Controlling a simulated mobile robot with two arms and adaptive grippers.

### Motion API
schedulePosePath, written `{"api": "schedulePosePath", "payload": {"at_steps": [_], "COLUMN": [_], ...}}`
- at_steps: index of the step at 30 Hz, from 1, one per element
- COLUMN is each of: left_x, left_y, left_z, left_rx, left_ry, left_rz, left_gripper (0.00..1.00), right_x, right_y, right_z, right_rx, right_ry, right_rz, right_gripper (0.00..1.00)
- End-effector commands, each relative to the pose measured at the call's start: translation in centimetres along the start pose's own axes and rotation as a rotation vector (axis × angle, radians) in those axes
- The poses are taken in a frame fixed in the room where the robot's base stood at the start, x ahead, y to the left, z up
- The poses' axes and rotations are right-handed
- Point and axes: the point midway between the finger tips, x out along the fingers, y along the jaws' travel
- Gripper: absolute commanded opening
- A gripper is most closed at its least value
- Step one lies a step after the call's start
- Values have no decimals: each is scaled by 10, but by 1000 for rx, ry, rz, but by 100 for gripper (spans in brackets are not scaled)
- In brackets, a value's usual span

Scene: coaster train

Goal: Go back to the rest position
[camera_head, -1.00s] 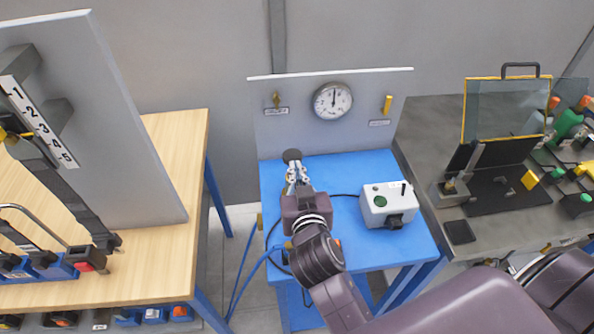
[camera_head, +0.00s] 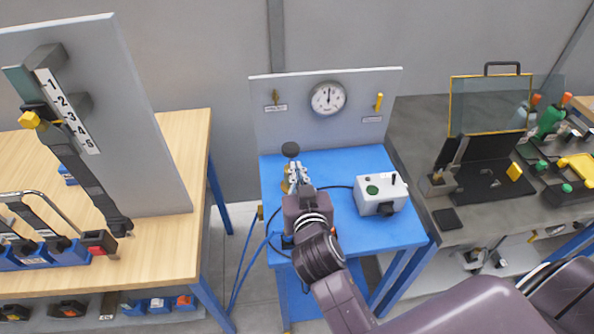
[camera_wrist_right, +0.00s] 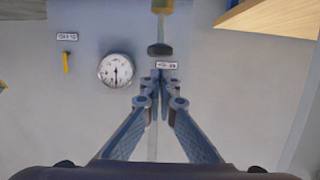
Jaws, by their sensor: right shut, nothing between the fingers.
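My right gripper (camera_head: 297,178) is over the left part of the blue table (camera_head: 330,238) in the head view, its arm reaching in from the lower right. Its fingers (camera_wrist_right: 160,90) are closed together and empty in the right wrist view, pointing toward the grey back panel (camera_wrist_right: 200,80). A dark round knob (camera_head: 291,149) shows just beyond the fingertips in the head view; I cannot tell if they touch. My left gripper is in no view.
A grey box with a green button (camera_head: 372,190) stands right of my right gripper. A round gauge (camera_head: 328,98) hangs on the panel. A wooden bench (camera_head: 165,245) stands left, and a dark grey bench (camera_head: 480,225) with a clear-lidded case stands right.

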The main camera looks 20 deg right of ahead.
Motion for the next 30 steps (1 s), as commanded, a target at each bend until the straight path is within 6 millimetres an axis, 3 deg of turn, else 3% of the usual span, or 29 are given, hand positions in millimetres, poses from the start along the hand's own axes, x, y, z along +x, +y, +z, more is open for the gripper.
{"api": "schedulePosePath", "payload": {"at_steps": [7,17,20,23,27,30], "left_x": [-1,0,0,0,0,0], "left_y": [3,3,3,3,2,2], "left_z": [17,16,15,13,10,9], "left_rx": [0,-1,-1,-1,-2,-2], "left_ry": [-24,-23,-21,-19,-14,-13], "left_rz": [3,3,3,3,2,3], "left_gripper": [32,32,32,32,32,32], "right_x": [0,-2,-11,-33,-82,-116], "right_y": [0,3,16,36,54,58], "right_z": [0,5,28,70,130,158], "right_rx": [0,-2,-17,-52,-123,-173], "right_ry": [0,-17,-99,-264,-523,-665], "right_rz": [0,3,16,20,-29,-84], "right_gripper": [0,0,0,0,0,0]}}
